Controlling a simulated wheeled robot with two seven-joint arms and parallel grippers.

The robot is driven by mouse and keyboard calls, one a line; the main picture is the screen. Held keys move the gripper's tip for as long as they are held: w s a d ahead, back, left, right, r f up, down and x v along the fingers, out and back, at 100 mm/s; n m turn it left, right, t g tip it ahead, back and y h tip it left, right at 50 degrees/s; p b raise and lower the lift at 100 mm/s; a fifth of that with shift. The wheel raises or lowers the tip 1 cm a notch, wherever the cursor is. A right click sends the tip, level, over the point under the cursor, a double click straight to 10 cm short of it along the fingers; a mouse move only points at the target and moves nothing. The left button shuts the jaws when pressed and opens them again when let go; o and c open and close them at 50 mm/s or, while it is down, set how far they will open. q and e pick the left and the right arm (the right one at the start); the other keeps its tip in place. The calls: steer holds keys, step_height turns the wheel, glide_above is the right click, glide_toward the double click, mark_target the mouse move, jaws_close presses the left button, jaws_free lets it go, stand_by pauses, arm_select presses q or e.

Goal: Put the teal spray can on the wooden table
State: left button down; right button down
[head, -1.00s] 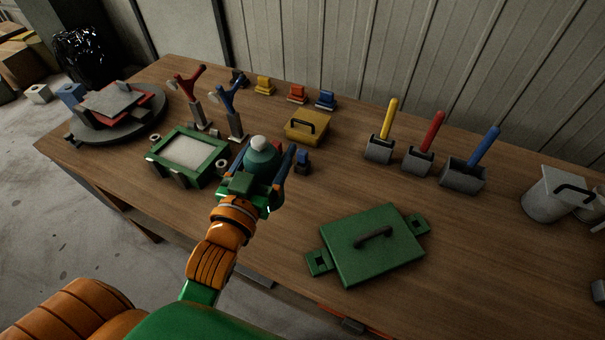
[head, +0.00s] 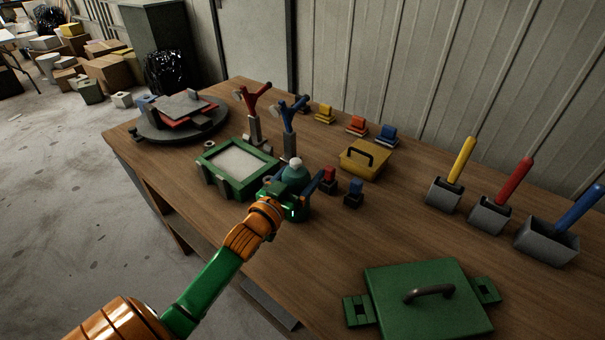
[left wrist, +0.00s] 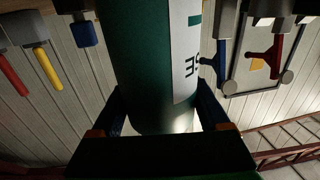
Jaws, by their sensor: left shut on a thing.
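The teal spray can (head: 295,173) with a white cap is upright between the fingers of my left gripper (head: 296,190), which is shut on it. In the left wrist view the can (left wrist: 155,60) fills the middle, with the gripper's fingers (left wrist: 160,115) on both sides of it and a white label on its side. My right gripper is not in view.
Close by are a green framed tray (head: 268,160), small red (head: 328,178) and blue (head: 353,195) blocks, and red and blue Y-shaped stands (head: 290,125). A green lidded mould (head: 425,300) lies at front right. Bare table lies between it and the blue block.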

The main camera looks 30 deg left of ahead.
arm_select(q)
steer(key=shift+f, duration=0.1)
steer(key=shift+c, duration=0.2)
jaws_free()
steer(key=shift+o, duration=0.2)
steer(key=s+d, duration=0.1)
steer(key=s, duration=1.1)
